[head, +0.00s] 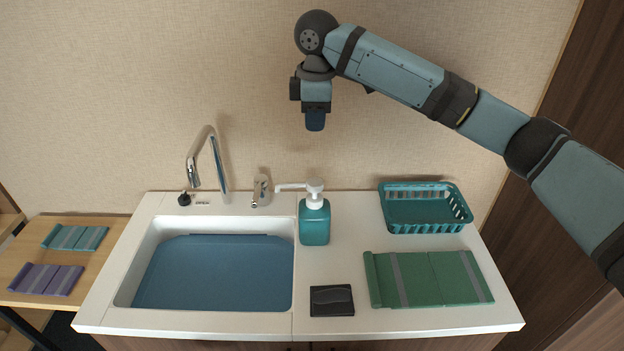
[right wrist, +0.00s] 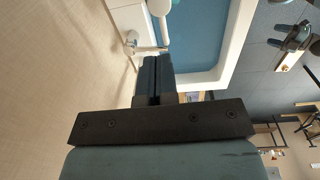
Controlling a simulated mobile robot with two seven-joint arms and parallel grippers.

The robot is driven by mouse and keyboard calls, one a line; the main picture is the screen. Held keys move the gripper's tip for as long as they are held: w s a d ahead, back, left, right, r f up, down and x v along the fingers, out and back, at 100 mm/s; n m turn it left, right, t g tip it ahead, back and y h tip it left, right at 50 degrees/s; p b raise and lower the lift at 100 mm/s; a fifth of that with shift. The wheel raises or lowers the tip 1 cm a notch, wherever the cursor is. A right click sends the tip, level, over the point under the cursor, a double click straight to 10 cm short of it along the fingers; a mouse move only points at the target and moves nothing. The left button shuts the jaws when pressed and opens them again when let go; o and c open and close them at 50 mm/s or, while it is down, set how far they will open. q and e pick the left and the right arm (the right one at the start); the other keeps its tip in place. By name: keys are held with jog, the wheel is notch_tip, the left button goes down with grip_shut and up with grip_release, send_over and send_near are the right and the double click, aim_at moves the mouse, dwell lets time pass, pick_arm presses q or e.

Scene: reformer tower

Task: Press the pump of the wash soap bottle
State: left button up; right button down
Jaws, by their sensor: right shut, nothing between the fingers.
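The wash soap bottle (head: 314,225) is teal with a white pump head (head: 314,190) and stands upright on the counter just right of the sink. Its long white nozzle (head: 290,187) points left, toward the sink. My right gripper (head: 315,124) points down above the pump, shut and empty, with a clear gap between its fingertips and the pump head in the head view. In the right wrist view, the gripper's dark blue fingers (right wrist: 157,78) are together. A white part at the top edge there looks like the pump nozzle (right wrist: 162,6).
The sink (head: 125,290) has a tall curved faucet (head: 216,160) and a small tap (head: 261,190) behind it. A teal basket (head: 425,230), a green folded mat (head: 430,278) and a black sponge-like pad (head: 332,300) lie around the bottle. The wall is close behind the counter.

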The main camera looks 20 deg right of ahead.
aim_at(315, 183)
jog(key=shift+s, duration=0.1)
jog(key=shift+d, duration=0.1)
dwell(0.4)
jog(key=f, duration=1.4)
jog(key=shift+w, duration=0.3)
